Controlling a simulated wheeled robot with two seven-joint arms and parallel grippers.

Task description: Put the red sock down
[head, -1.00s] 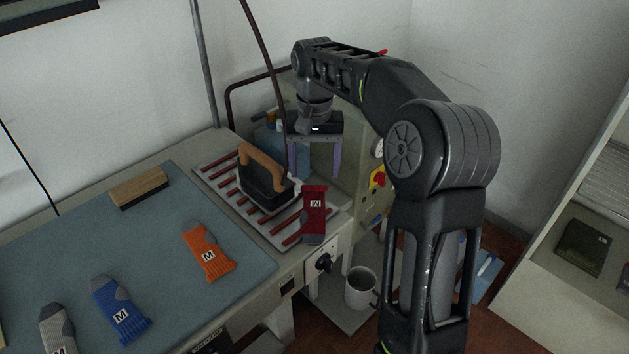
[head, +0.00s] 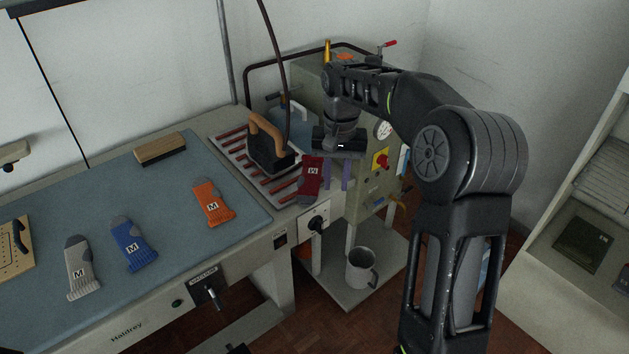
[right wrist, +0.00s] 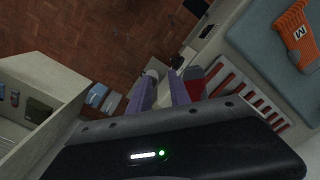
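The red sock (head: 311,180), with a white M label, lies at the right end of the iron's rest (head: 286,198), by the table's front right corner. My right gripper (head: 337,178) is just right of the sock, its purple fingers pointing down. In the right wrist view a gap shows between the fingertips (right wrist: 160,82), with nothing held between them. Part of the red sock (right wrist: 195,86) shows outside the right-hand finger there. Whether that finger touches the sock I cannot tell. My left gripper is not in view.
The iron (head: 268,148) stands on the rest, left of the sock. Orange (head: 212,202), blue (head: 133,245) and grey (head: 82,268) socks lie on the blue mat (head: 180,185). A brush (head: 160,150) lies behind them. A machine with a gauge (head: 383,129) stands right; a mug (head: 360,268) is below.

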